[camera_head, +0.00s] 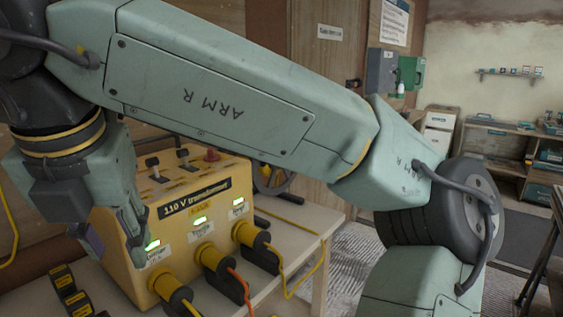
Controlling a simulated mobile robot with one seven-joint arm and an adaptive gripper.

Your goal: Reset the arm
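My arm (215,90) spans the picture from the upper left to the lower right, with a bend at the right. It is pale green, marked "ARM R" on two links. My gripper (110,243) hangs at the left, pointing down in front of the yellow transformer box (120,262). Its two fingers are apart, with the yellow box visible between them and nothing held. The right finger overlaps the box front near a lit green label; I cannot tell whether it touches.
The box, labelled "110 V transformer", has switches on top and several plugs (213,258) with cables in front. It stands on a pale bench (308,222). Black-and-yellow pieces (70,292) lie at the lower left. Shelves (492,150) stand far right; floor (355,255) shows between.

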